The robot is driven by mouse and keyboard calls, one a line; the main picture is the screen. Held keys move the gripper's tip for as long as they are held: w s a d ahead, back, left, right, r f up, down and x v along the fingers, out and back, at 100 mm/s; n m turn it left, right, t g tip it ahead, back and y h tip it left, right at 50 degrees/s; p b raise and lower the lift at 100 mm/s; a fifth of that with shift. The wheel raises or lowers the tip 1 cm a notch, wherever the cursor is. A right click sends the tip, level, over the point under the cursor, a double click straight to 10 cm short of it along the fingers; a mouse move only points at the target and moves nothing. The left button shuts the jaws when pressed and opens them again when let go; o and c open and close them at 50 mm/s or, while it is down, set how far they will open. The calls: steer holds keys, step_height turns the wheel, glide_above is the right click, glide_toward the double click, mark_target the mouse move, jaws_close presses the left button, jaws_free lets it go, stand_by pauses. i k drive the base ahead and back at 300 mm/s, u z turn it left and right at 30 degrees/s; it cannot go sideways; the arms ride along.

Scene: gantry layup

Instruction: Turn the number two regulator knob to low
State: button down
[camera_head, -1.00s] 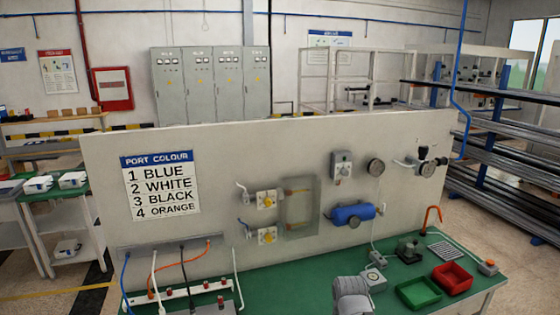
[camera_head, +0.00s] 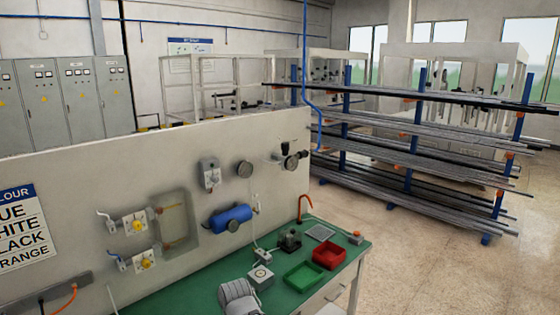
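Two white plates with yellow knobs are mounted on the pale panel, one above the other. The upper knob (camera_head: 136,223) has a whitish hose at its left side. The lower knob (camera_head: 145,263) has a bluish hose at its left side. The knob markings and settings are too small to read. The port colour sign (camera_head: 20,232) is cut off by the left edge; words ending in "UE", "HITE", "LACK" and "RANGE" show. My gripper is not in view.
The green bench holds a green tray (camera_head: 304,276), a red tray (camera_head: 328,256) and a grey ribbed object (camera_head: 238,297). Open floor lies right, before pipe racks.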

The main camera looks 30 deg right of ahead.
mark_target(285, 146)
steer(key=k, duration=1.35)
steer(key=z, duration=0.5)
steer(key=i, duration=2.15)
steer(key=u, duration=0.45)
